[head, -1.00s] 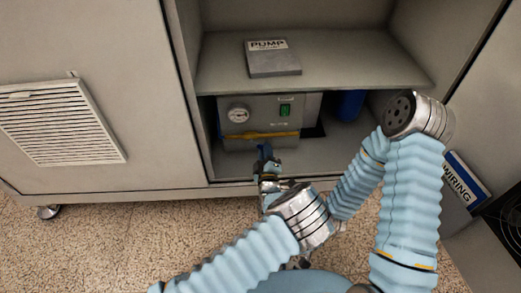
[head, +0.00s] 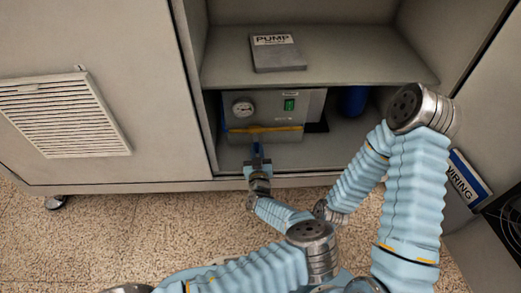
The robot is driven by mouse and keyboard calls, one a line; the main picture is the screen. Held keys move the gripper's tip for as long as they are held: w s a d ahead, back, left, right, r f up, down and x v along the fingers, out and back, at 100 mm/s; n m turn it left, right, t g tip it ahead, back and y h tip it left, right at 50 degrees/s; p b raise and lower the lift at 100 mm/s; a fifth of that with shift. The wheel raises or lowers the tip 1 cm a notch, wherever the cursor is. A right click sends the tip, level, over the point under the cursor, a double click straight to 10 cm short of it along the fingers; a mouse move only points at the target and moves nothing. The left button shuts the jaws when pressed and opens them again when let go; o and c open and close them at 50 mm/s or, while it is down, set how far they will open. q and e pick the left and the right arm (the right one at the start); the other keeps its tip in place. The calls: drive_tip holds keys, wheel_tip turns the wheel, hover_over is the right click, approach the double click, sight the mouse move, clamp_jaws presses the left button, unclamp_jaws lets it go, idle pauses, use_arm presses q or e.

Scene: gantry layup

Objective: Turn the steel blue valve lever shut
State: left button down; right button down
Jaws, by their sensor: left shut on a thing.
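The blue valve lever (head: 257,151) shows in the head view as a small upright strip below the yellow pipe (head: 262,129) on the front of the grey pump unit (head: 247,95). It points from the pipe toward me, roughly across it. My left gripper (head: 257,163) is at the cabinet opening, shut on the near end of the lever. Its fingers hide that end, and the valve body is too small to make out.
The pump sits on the cabinet floor under a shelf (head: 350,58) carrying a PUMP box (head: 277,53). A blue cylinder (head: 353,101) stands at the back right. A WIRING sign (head: 466,178) is at the right. A vented panel (head: 65,115) is at the left.

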use_arm(q)
drive_tip(key=shift+a+m, duration=0.35)
drive_tip(key=shift+m, duration=0.25)
drive_tip(key=shift+f, duration=0.1)
drive_tip(key=c, duration=1)
unclamp_jaws()
